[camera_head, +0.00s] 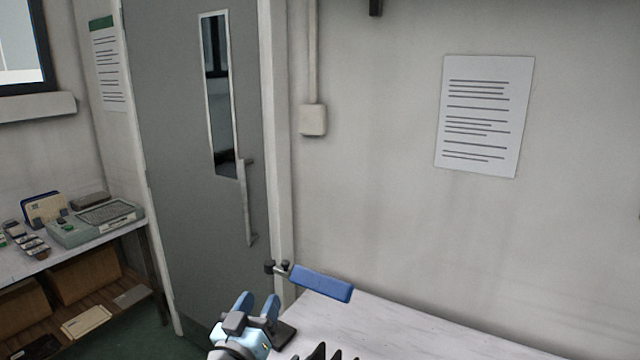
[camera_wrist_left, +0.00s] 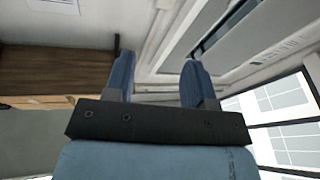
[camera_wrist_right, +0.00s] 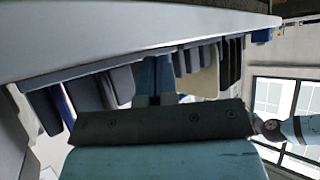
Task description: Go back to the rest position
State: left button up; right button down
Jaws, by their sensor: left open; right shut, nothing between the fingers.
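My left gripper (camera_head: 257,302) is at the bottom of the head view, beside the pale table's left corner. Its two blue fingers are apart with nothing between them. In the left wrist view the fingers (camera_wrist_left: 158,72) also stand apart and empty. My right gripper (camera_wrist_right: 156,76) shows in the right wrist view, with its fingers together and holding nothing. It is outside the head view. Several panels (camera_wrist_right: 205,78) in blue, grey, cream and black stand in a row around and beyond its fingers; I cannot tell if any touch.
A pale table (camera_head: 400,325) runs along the wall, with a blue block (camera_head: 320,284) at its far left edge and dark upright pieces (camera_head: 325,352) in front. A grey door (camera_head: 175,150) is behind. A side bench (camera_head: 20,266) with a grey-green device (camera_head: 97,222) stands left.

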pick_arm(q)
jog(key=s+a+f+n+g+y, duration=0.3)
jog(key=s+a+f+g+y, duration=0.45)
jog(key=s+a+f, duration=0.6)
jog(key=s+a+f+m+g+h, duration=0.15)
jog(key=s+g, duration=0.25)
jog(key=s, duration=0.7)
jog(key=s+f+m+g, duration=0.25)
jog(key=s+g, duration=0.25)
jog(key=s, duration=0.6)
pick_arm(e)
jog(key=shift+r, duration=0.2)
notch_tip(320, 180, up, 2)
jog(key=p, duration=0.2)
jog(key=shift+d+r+p, duration=0.1)
jog(key=shift+r+p, duration=0.05)
jog(key=shift+p, duration=0.2)
notch_tip(320, 180, up, 3)
jog(key=p, duration=0.2)
jog(key=shift+d+p, duration=0.15)
jog(key=shift+p, duration=0.25)
pick_arm(q)
jog(key=w+d+f+t+h, duration=0.3)
jog(key=w+d+f+t, duration=0.3)
jog(key=f, duration=0.3)
jog(key=shift+d+m+t, duration=0.35)
jog(key=shift+m+t, duration=0.05)
jog(key=shift+t, duration=0.45)
pick_arm(e)
jog(key=shift+f, duration=0.2)
